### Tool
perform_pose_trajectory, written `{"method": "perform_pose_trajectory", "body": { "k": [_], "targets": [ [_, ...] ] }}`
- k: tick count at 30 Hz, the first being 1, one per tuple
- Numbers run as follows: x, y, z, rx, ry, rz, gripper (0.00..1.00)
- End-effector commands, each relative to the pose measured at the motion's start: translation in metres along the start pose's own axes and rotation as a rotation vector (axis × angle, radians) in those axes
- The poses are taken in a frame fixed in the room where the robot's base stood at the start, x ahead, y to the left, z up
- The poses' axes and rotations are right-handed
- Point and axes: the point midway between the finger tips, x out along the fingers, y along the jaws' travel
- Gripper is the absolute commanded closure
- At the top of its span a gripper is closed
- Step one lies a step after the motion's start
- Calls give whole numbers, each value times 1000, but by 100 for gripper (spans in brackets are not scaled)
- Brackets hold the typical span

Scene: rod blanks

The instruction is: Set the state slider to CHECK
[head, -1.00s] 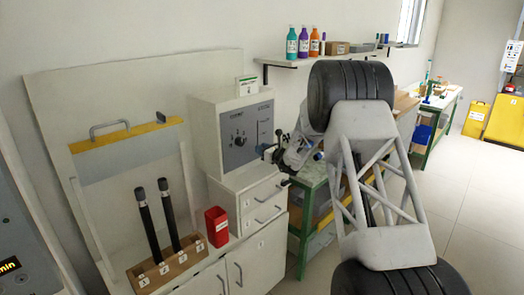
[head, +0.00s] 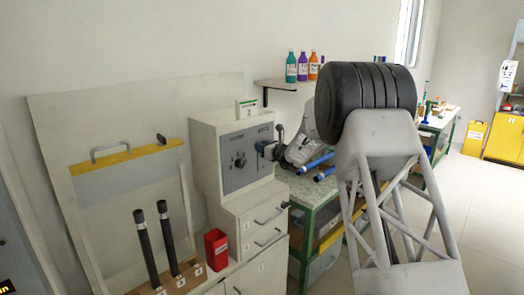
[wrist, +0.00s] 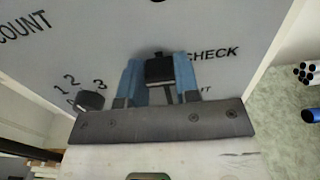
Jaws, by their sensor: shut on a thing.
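The grey control box (head: 225,140) stands on a drawer cabinet in the head view. My gripper (head: 264,149) is at the right part of its front panel. In the wrist view my gripper (wrist: 157,62) has its two blue fingers on either side of the black slider knob (wrist: 159,71), shut on it. A slot shows below the knob. The CHECK label (wrist: 212,53) is to the right, slightly above the knob's middle.
A round black dial (wrist: 92,100) with numbers sits left of the gripper. A red cup (head: 216,250) and a wooden rack with dark rods (head: 147,248) stand at lower left. Blue rods (head: 316,162) lie on the green bench at right. A shelf with bottles (head: 302,66) is behind.

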Motion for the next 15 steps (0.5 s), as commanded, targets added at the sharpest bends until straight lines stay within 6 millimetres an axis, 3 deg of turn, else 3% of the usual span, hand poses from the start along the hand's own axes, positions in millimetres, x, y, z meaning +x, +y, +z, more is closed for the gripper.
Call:
{"method": "perform_pose_trajectory", "body": {
  "k": [2, 3, 8, 15],
  "targets": [
    [0, 0, 6, -4, -6, 0, 100],
    [0, 0, 6, -4, -6, 0, 69],
    [0, 0, 5, -4, -5, 0, 45],
    [0, 0, 4, -3, -4, 0, 45]
  ]
}}
